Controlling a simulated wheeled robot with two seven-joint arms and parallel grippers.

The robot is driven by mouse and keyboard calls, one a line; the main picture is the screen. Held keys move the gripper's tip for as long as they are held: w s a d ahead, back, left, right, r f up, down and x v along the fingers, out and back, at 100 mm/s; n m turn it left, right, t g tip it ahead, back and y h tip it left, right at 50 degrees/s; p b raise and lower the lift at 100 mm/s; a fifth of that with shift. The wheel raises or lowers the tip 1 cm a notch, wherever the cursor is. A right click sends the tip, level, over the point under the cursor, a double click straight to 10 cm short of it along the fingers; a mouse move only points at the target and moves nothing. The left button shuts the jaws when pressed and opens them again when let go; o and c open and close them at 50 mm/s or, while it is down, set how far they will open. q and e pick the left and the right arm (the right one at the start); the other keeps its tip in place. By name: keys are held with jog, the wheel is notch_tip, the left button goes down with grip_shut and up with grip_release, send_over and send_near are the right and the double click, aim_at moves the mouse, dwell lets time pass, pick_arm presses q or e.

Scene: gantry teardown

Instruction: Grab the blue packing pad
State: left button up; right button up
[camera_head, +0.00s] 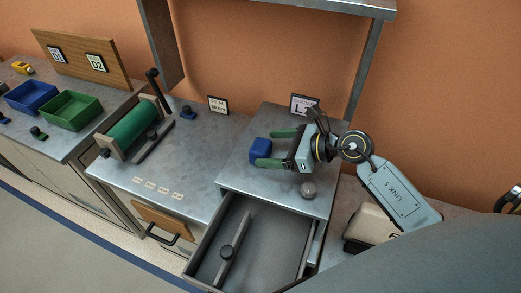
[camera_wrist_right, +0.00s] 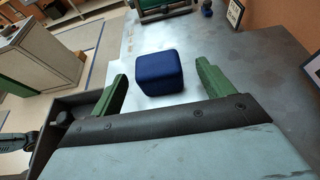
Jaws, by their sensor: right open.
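The blue packing pad (camera_head: 260,150) is a small rounded block on the raised metal cabinet top. It also shows in the right wrist view (camera_wrist_right: 158,73), just beyond the fingertips and roughly between their lines. My right gripper (camera_head: 272,147) is open, its two green fingers pointing left toward the pad. In the right wrist view the open fingers (camera_wrist_right: 160,72) stand wide apart with nothing between them. I cannot tell from these views whether a fingertip touches the pad. My left gripper is not in view.
An open drawer (camera_head: 205,262) with a divider juts out below the cabinet top. A small sign (camera_head: 305,105) stands behind my gripper. A green roller (camera_head: 132,128) stands on the left bench, with blue (camera_head: 32,97) and green (camera_head: 72,110) bins beyond.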

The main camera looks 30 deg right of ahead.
aim_at(255, 149)
jog(key=shift+x, duration=2.75)
jog(key=shift+s, duration=0.1)
jog(key=c, duration=1.1)
